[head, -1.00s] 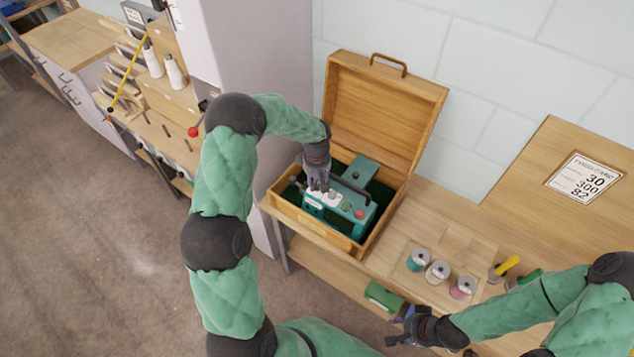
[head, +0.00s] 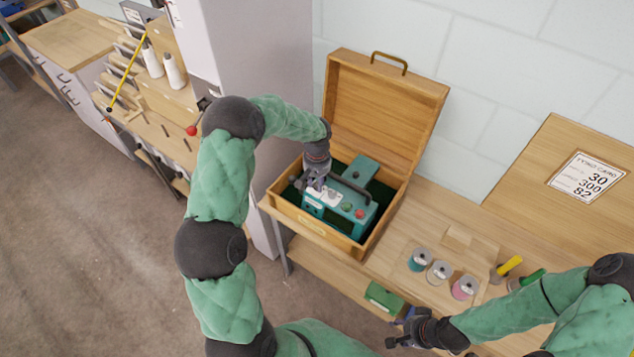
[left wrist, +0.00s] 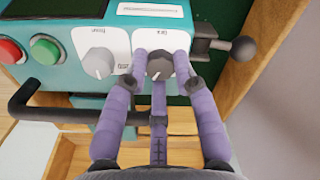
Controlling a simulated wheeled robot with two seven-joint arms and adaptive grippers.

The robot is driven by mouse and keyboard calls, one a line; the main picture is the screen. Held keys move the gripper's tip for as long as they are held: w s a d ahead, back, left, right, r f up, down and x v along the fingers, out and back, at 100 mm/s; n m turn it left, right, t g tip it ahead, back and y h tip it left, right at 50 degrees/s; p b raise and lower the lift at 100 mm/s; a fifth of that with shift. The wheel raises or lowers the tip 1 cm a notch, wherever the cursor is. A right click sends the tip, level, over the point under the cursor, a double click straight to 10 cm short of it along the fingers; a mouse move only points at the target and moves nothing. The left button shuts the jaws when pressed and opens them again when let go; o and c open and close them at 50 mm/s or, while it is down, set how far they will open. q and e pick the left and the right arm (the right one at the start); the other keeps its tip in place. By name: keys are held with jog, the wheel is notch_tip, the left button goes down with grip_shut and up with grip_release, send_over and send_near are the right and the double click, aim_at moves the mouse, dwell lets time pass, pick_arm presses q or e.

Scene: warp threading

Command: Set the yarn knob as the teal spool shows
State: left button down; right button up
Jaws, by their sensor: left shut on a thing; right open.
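The teal machine (head: 354,214) sits inside an open wooden box. In the left wrist view, its panel has a grey knob (left wrist: 97,62) on a white plate and a second, dark grey knob (left wrist: 159,66) on another white plate; the small labels are hard to read. My left gripper (left wrist: 161,66) is shut on the dark grey knob, one finger on each side. In the head view my left gripper (head: 316,183) covers that knob. The teal spool (head: 419,259) stands on the bench, its label too small to read. My right gripper (head: 400,341) is open and empty near the bench's front edge.
Beside the teal spool stand a grey spool (head: 440,271) and a pink spool (head: 465,287). The wooden box (head: 312,229) surrounds the machine, lid raised. A black handle (left wrist: 60,113) and a ball-ended lever (left wrist: 240,48) are close to my left fingers. A card (head: 588,176) shows 30, 300, 82.

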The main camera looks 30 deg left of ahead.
pick_arm(q)
jog(key=m, duration=0.3)
jog(key=shift+m, duration=0.3)
jog(key=shift+w+m, duration=0.1)
jog(key=shift+m, duration=1.4)
jog(key=shift+d, duration=0.1)
jog(key=c, duration=1)
grip_release()
notch_tip(320, 180, up, 12)
